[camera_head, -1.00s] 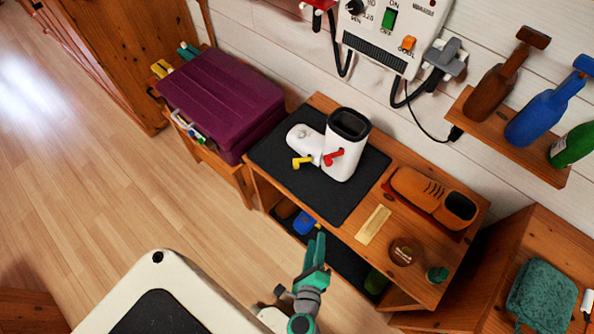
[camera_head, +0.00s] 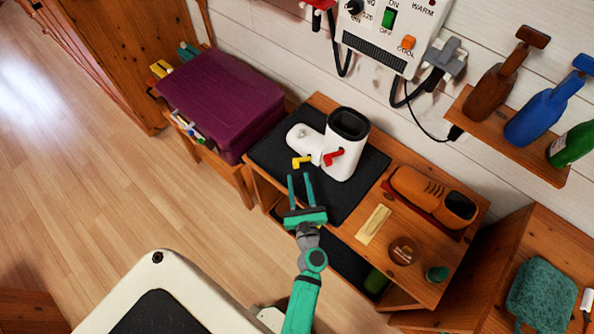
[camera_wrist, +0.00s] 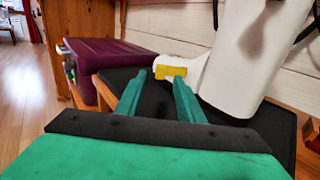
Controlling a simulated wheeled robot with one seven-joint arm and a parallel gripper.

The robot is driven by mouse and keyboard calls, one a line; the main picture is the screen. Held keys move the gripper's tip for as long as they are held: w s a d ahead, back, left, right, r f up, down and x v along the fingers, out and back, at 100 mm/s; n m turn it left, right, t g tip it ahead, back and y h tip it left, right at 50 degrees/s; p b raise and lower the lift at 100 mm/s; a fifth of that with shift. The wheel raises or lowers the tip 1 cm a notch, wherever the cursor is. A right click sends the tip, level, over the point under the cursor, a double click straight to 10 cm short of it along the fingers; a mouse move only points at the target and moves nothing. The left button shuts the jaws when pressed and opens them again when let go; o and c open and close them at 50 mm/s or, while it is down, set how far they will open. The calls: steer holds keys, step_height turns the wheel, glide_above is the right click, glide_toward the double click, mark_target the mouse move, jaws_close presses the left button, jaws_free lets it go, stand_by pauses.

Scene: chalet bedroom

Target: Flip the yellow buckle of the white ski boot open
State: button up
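The white ski boot (camera_head: 344,150) stands on a black mat (camera_head: 365,192) on the wooden bench, its toe pointing left. Its yellow buckle (camera_head: 301,162) sits low on the near side, with a red buckle (camera_head: 333,157) to its right. My gripper (camera_head: 300,176) is open and empty, its two green fingers pointing at the yellow buckle from just in front. The red buckle is not visible there.
A purple case (camera_head: 225,100) stands to the left. A brown shoe (camera_head: 430,194) on a red tray, a brass-coloured plate (camera_head: 374,223) and a round tin (camera_head: 404,251) lie to the right on the bench. A boot-dryer panel hangs on the wall behind.

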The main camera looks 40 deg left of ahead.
mark_target(296, 167)
steer(key=shift+x, duration=2.2)
jaws_close()
